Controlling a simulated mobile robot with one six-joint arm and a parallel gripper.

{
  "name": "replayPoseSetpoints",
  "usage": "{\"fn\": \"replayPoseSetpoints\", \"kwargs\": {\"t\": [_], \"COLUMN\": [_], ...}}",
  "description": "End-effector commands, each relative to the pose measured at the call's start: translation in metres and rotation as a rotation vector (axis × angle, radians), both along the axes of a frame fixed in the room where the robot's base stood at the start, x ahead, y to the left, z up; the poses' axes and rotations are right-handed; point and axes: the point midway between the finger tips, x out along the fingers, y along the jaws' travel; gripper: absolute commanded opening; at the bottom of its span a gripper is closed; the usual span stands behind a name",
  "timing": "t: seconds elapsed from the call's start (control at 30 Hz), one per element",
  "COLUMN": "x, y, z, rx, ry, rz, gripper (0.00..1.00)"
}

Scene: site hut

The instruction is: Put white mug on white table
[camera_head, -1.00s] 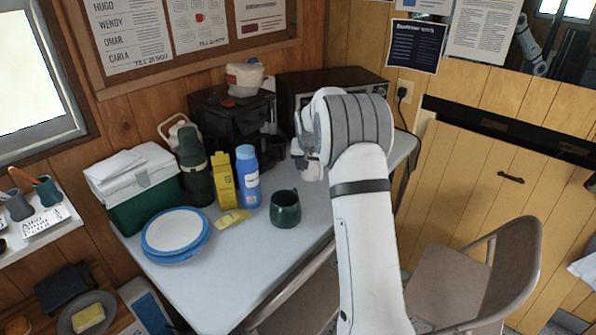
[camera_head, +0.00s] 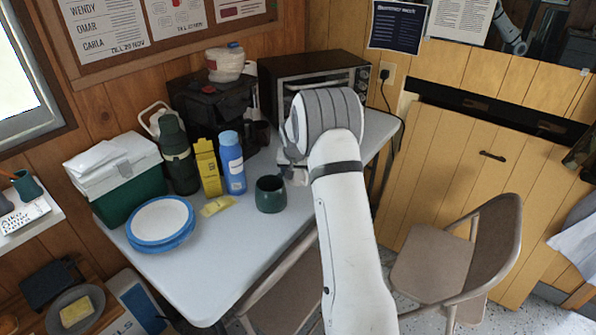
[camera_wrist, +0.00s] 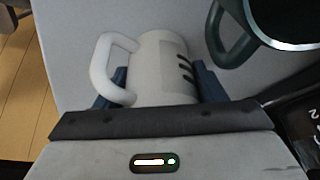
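The white mug (camera_wrist: 160,62), with a handle on its left and dark marks on its right side, sits between the blue fingers of my gripper (camera_wrist: 162,85) in the wrist view. The fingers flank it closely and appear shut on it. In the head view my gripper (camera_head: 291,168) is over the white table (camera_head: 205,283), right of the dark green mug, and my arm mostly hides the white mug. Whether the mug touches the tabletop cannot be told.
The dark green mug (camera_head: 270,194) stands close by; it also shows in the wrist view (camera_wrist: 285,22). A blue bottle (camera_head: 232,163), yellow carton (camera_head: 207,168), dark flask (camera_head: 177,155), plates (camera_head: 160,220) and cooler (camera_head: 125,185) crowd the left. The front tabletop is clear. Chairs stand in front.

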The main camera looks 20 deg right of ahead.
Motion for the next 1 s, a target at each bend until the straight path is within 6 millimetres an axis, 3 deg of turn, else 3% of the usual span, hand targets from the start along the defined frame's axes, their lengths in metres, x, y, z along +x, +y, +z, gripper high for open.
{"fn": "replayPoseSetpoints", "kwargs": {"t": [0.23,0.57,1.0], "x": [0.0,-0.002,-0.032], "y": [-0.001,0.0,0.013], "z": [0.001,0.007,0.086], "rx": [0.0,0.0,-0.001], "ry": [0.0,-0.001,-0.003], "rz": [-0.001,-0.001,-0.001], "gripper": [0.83,0.83,0.83]}}
